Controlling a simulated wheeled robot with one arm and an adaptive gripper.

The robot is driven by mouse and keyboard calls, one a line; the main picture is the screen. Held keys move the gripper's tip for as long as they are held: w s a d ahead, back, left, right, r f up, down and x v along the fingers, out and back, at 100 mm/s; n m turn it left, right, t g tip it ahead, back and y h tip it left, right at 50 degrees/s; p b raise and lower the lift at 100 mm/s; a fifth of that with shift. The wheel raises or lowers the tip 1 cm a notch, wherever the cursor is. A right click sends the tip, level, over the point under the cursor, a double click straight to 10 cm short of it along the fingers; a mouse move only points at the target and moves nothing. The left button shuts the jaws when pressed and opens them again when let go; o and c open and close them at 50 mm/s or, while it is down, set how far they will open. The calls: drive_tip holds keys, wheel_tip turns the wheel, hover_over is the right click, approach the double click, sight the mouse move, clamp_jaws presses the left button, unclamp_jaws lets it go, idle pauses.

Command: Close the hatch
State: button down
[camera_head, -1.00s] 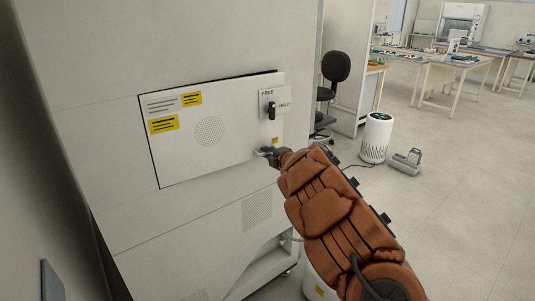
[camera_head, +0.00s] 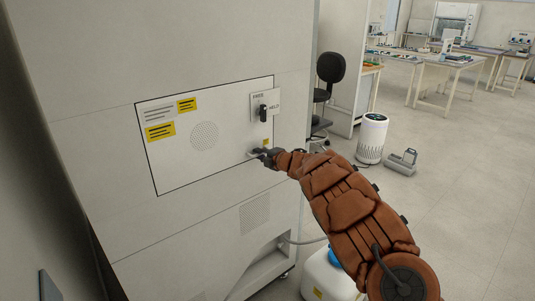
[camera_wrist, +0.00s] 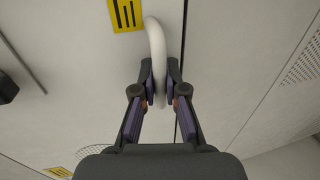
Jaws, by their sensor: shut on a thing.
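The hatch (camera_head: 222,160) is a white rectangular panel in the cabinet's side, with yellow labels, a round perforated patch and a lever switch marked FREE and HOLD (camera_head: 263,110). The panel looks flush in its opening, with a thin dark outline around it. A pale curved handle (camera_wrist: 157,45) sits at its lower right. My gripper (camera_wrist: 160,85) is shut on this handle; its fingers stand on both sides of it. In the head view my gripper (camera_head: 268,156) is small and partly covers the handle. A dark seam runs beside the handle in the wrist view.
The cabinet (camera_head: 225,40) fills the left side. A blue-capped container (camera_head: 328,275) stands on the floor at its lower right. A black chair (camera_head: 329,80), a white cylindrical purifier (camera_head: 372,138) and lab tables (camera_head: 448,75) stand farther back. The floor at right is open.

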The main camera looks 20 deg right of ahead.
drive_tip(key=shift+w+a, duration=0.1)
drive_tip(key=shift+a, duration=0.1)
drive_tip(key=c, duration=1.5)
unclamp_jaws()
drive_tip(key=shift+w, duration=0.15)
drive_tip(key=shift+s+d, duration=0.15)
drive_tip(key=shift+s, duration=0.2)
drive_tip(key=v, duration=1.1)
drive_tip(key=shift+s+r, duration=0.15)
drive_tip(key=shift+r, duration=0.05)
drive_tip(key=shift+d, duration=0.15)
